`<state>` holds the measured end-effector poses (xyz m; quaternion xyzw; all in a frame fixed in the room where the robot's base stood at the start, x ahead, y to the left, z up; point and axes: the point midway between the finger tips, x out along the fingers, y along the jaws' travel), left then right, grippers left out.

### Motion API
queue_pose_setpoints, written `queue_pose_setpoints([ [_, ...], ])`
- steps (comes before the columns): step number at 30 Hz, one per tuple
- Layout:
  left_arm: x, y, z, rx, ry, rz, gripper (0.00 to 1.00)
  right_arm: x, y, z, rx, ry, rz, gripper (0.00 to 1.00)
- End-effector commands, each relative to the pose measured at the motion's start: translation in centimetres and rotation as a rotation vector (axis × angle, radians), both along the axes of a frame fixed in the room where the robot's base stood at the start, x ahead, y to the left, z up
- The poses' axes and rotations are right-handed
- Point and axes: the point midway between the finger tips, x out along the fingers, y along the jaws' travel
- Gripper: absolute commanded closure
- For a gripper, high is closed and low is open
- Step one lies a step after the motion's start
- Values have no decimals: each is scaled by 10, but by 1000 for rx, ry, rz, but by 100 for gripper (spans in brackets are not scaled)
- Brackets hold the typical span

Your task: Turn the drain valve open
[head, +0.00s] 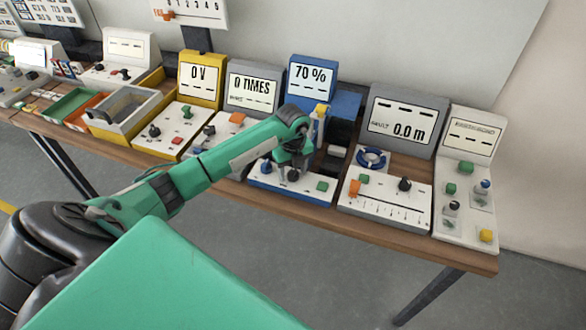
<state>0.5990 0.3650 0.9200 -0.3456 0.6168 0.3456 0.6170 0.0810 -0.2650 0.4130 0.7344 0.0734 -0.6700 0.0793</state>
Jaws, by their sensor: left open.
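The blue station (312,73) in the middle of the bench reads 70 %. Its white front panel with blue edges (273,190) carries a dark knob (266,167), a second dark control (293,176) and a green button (322,186). I cannot read a label that marks the drain valve. My left gripper (291,172) is open, pointing down over this panel, at the dark controls. Its wrist hides part of the station, and I cannot tell whether the fingers touch a control. A yellow part (320,110) shows beside the wrist. My right gripper is out of view.
To the left stand a grey station (252,88) reading 0 TIMES and a yellow one (201,80) reading 0 V. To the right are a grey station (404,118) reading 0.0 m and a white one (470,136). The wooden bench's front edge (400,250) faces open floor.

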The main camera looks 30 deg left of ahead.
Motion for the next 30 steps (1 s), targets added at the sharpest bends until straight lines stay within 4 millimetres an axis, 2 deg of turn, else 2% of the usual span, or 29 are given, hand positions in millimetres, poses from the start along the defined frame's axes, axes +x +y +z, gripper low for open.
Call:
queue_pose_setpoints([
  [6, 0, 0, -1, 0, 0, 0, 44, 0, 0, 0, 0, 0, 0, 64],
  [8, 0, 0, -1, 0, 0, 0, 54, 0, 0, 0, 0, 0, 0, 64],
  [13, 0, 0, -1, 0, 0, 0, 88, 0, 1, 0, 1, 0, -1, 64],
  [22, 0, 0, -1, 1, -1, -26, 88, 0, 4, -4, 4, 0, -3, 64],
  [30, 0, 1, -3, 2, 0, -169, 88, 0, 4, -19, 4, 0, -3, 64],
])
